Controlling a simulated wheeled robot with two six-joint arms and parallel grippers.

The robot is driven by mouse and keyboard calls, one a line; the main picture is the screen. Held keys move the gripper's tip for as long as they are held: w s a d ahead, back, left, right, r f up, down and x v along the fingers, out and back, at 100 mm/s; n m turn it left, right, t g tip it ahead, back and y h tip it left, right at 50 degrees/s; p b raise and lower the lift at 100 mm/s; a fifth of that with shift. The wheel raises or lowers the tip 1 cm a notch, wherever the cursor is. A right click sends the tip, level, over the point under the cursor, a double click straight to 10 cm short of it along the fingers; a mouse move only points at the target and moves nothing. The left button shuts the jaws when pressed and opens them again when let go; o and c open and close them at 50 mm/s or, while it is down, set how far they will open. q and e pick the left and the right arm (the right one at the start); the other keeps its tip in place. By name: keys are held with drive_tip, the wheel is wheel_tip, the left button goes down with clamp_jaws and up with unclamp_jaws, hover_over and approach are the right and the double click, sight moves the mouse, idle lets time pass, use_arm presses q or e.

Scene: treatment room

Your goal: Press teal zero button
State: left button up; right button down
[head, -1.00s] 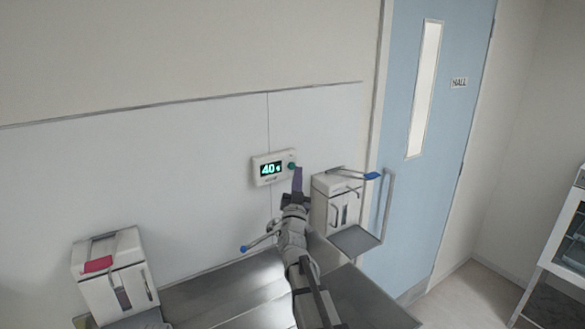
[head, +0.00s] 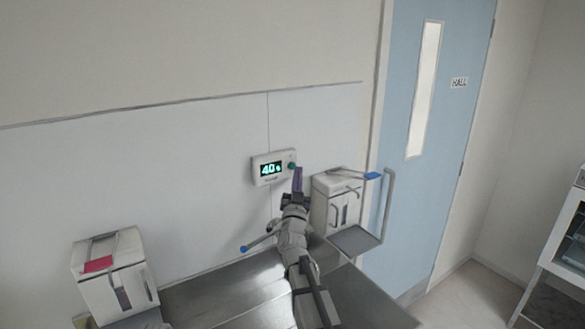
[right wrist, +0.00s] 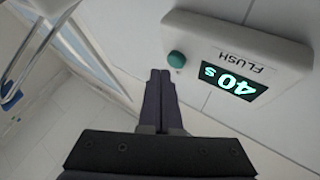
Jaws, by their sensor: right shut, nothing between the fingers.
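A white wall unit (head: 259,179) carries a dark display (head: 271,169) that reads 40 s and a round teal button (head: 292,166) at its right end. In the right wrist view the teal button (right wrist: 176,59) shows on the unit's face, near the word FLUSH, and the display (right wrist: 235,84) appears upside down. My right gripper (head: 298,170) is shut and empty, its fingertips just below the button in the head view. In the right wrist view its fingertips (right wrist: 160,73) are close beside the button, with a small gap in the picture. My left gripper is not in view.
A white dispenser (head: 322,188) with a blue-tipped lever (head: 372,176) is close to the right of my gripper. Another blue-tipped lever (head: 245,248) is at left. A metal counter (head: 215,295) lies below. A white box (head: 95,290) stands at far left.

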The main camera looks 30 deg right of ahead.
drive_tip(key=shift+w, duration=0.15)
drive_tip(key=shift+w, duration=0.3)
drive_tip(key=shift+w, duration=0.4)
idle(0.7)
drive_tip(key=shift+s, duration=0.1)
idle(0.4)
drive_tip(key=shift+s, duration=0.75)
drive_tip(key=s, duration=0.5)
drive_tip(key=shift+d, duration=0.2)
idle(0.7)
